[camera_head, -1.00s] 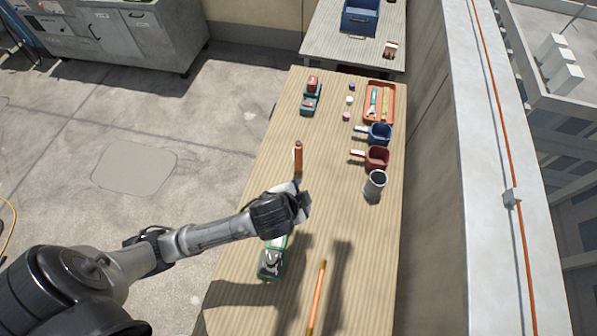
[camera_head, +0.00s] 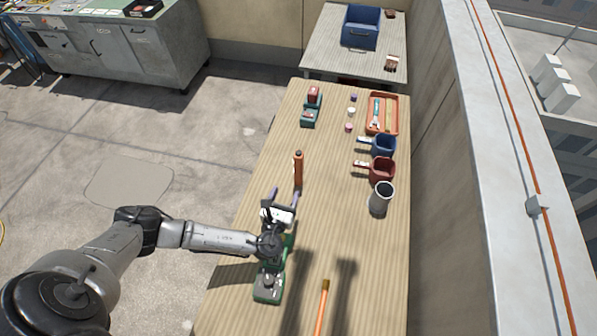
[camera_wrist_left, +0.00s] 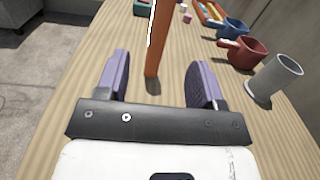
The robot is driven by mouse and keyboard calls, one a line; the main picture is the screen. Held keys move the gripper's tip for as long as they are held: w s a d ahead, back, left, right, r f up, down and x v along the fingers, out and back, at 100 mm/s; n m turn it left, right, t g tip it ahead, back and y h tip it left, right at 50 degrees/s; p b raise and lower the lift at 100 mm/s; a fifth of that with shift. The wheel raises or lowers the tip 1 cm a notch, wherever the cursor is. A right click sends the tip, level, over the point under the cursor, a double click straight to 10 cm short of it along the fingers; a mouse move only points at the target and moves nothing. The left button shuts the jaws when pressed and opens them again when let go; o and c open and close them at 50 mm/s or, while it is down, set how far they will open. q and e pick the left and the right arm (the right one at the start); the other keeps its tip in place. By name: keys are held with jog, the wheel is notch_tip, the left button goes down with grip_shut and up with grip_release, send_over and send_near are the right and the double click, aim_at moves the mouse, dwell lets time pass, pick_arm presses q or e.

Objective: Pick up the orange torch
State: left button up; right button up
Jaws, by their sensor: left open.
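The orange torch (camera_head: 298,171) with a dark top stands upright on the wooden table, just beyond my left gripper (camera_head: 285,195). The gripper is open and empty, its two purple fingers pointing at the torch. In the left wrist view the torch (camera_wrist_left: 160,40) shows between the open fingers (camera_wrist_left: 158,72) in the picture, its top cut off by the frame. The gap left to the torch is hard to judge. My right gripper is not in view.
A green tool (camera_head: 267,287) lies under my left wrist, and an orange stick (camera_head: 321,305) lies nearer. A grey cup (camera_head: 381,199), red mug (camera_head: 382,172), blue mug (camera_head: 383,146) and orange tray (camera_head: 396,122) line the right side. A green-red item (camera_head: 311,105) stands farther back.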

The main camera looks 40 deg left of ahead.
aim_at(297, 165)
pick_arm(q)
jog(key=x, duration=0.8)
jog(key=shift+w+b, duration=0.1)
jog(key=shift+b, duration=0.25)
jog(key=shift+d+b+x, duration=0.1)
jog(key=shift+b+x, duration=0.05)
jog(key=shift+x, duration=1.25)
jog(key=shift+d+b+x, duration=0.15)
jog(key=shift+x, duration=1.25)
jog(key=shift+w+r, duration=0.1)
jog(key=shift+r, duration=0.05)
grip_shut()
